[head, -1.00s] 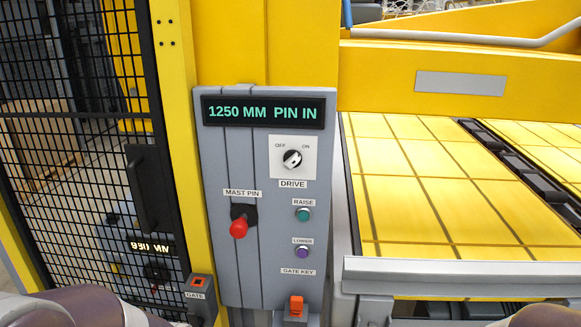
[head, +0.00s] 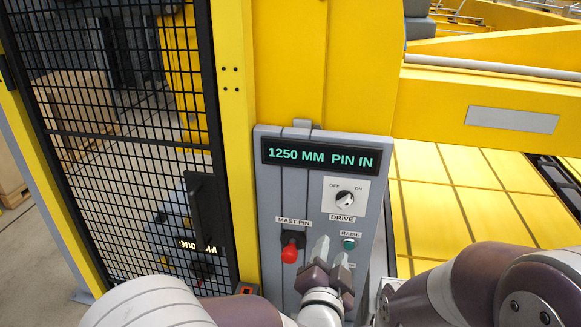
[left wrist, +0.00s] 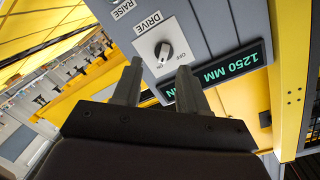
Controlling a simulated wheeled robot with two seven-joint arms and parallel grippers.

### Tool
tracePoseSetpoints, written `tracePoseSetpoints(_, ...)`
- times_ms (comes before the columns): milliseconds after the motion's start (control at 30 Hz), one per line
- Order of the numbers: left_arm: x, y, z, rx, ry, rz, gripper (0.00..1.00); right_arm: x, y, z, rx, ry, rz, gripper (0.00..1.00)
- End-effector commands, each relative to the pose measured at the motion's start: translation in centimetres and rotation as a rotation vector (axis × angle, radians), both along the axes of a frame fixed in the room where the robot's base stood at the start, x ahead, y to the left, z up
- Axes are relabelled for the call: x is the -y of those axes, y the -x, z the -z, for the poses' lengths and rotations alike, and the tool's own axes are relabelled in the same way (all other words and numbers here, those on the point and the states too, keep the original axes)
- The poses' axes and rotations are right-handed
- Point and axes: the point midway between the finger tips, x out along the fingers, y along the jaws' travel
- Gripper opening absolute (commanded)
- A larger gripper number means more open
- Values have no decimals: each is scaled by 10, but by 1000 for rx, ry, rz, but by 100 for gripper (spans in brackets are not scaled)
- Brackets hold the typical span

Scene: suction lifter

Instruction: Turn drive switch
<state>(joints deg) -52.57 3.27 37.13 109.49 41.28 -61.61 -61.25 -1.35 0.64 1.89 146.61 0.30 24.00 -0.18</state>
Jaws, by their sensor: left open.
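The drive switch (head: 345,200) is a round black and white knob on a white plate marked OFF and ON, on the grey control panel (head: 268,215). I cannot tell for sure which mark it points at. My left gripper (head: 331,251) is open and empty, below the switch in the head view, in front of the panel. In the left wrist view the switch (left wrist: 164,52) shows between the two fingertips (left wrist: 160,66), apparently apart from them. The display (head: 320,157) reads 1250 MM PIN IN. My right gripper is not in view.
The red mast pin handle (head: 289,254) is left of my left gripper. The green raise button (head: 348,243) is close beside its fingers, and the lower button is hidden. A black mesh gate (head: 120,150) stands at left, a yellow platform (head: 440,200) at right.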

Motion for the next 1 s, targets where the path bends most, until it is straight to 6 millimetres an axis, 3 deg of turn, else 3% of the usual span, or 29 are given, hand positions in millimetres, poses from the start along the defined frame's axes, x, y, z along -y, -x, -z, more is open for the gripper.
tracePoseSetpoints(33,8,6,-15,48,-17,-1,43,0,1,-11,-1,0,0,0)
tracePoseSetpoints(167,14,-1,-21,95,-34,-17,43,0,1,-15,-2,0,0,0)
tracePoseSetpoints(433,31,-69,-23,92,-33,-18,43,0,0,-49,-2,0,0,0)
tracePoseSetpoints(600,41,-98,-21,92,-31,-15,43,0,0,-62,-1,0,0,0)
tracePoseSetpoints(767,44,-111,-18,92,-30,-15,43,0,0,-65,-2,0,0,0)
tracePoseSetpoints(1000,45,-112,-17,92,-30,-15,43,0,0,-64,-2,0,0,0)
